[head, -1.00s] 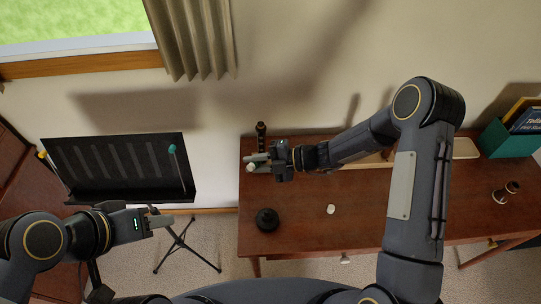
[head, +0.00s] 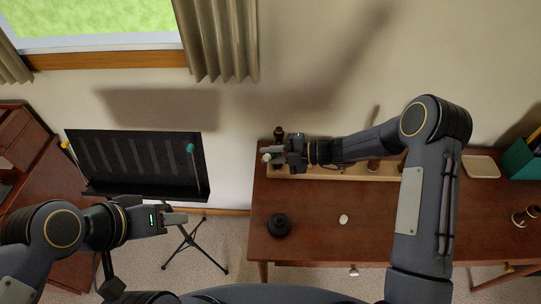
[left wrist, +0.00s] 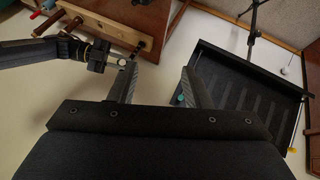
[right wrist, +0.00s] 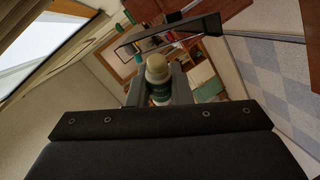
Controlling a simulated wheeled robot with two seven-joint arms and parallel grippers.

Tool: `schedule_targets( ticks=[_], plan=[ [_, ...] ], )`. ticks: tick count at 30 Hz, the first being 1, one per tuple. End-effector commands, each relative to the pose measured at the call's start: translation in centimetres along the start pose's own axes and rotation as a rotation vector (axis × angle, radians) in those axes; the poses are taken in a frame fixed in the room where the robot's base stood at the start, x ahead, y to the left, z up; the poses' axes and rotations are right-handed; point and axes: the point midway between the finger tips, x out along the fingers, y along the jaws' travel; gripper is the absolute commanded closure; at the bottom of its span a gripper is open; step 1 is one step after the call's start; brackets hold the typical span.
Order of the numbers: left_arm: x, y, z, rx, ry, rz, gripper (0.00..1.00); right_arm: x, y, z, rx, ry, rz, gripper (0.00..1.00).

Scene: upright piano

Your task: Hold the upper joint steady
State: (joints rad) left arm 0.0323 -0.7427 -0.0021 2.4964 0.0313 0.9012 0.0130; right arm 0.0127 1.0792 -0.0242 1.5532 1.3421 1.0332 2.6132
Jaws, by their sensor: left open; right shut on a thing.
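My right gripper (head: 268,158) is shut on a small tube (right wrist: 158,80) with a cream end and a dark green label. The tube's pale end also shows in the left wrist view (left wrist: 121,62). A dark upright piece (head: 279,133), which may be the upper joint, stands at the left end of a wooden rack (head: 340,172), just behind my right gripper. My gripper hides its lower part, and I cannot tell whether the tube touches it. My left gripper (head: 176,218) is open and empty, in front of the music stand, left of the desk.
A black music stand (head: 135,165) is behind my left gripper. On the desk (head: 400,215) are a black round base (head: 279,225), a small white disc (head: 344,219), a brown peg (head: 374,165) and a pale tray (head: 481,166). The desk's front middle is mostly clear.

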Motion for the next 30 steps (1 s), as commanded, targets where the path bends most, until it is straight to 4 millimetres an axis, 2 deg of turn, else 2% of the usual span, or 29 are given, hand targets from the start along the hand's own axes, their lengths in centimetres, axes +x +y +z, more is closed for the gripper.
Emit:
schedule_targets(
  ticks=[2, 5, 8, 11, 14, 21, 25, 30],
  plan=[
    [0.0, 0.0, 0.0, 0.0, 0.0, 0.0, 0.56, 0.0, 0.0, 0.0, 0.0, 0.0, 0.0, 1.0],
    [0.1, 0.0, -0.1, 0.001, 0.001, -0.001, 0.43, 0.0, 0.0, 0.0, 0.0, 0.0, 0.0, 1.0],
    [0.6, -0.2, -1.0, 0.009, 0.008, -0.008, 0.43, 0.0, 0.0, 0.0, 0.0, 0.0, 0.0, 1.0],
    [1.8, -0.5, -2.9, 0.031, 0.027, -0.024, 0.43, 0.0, 0.0, 0.0, 0.0, 0.0, 0.0, 1.0],
    [3.7, -0.8, -5.6, 0.065, 0.059, -0.042, 0.43, 0.0, 0.0, 0.0, 0.0, 0.0, 0.0, 1.0],
    [10.2, -1.4, -11.8, 0.178, 0.153, -0.067, 0.43, 0.0, 0.0, 0.0, -0.001, 0.0, 0.0, 1.0],
    [14.4, -1.4, -14.2, 0.241, 0.205, -0.064, 0.43, 0.0, 0.0, 0.0, -0.001, 0.0, 0.0, 1.0],
    [20.3, -0.9, -15.9, 0.319, 0.275, -0.041, 0.43, 0.0, 0.0, 0.0, -0.001, 0.0, 0.0, 1.0]
  ],
)
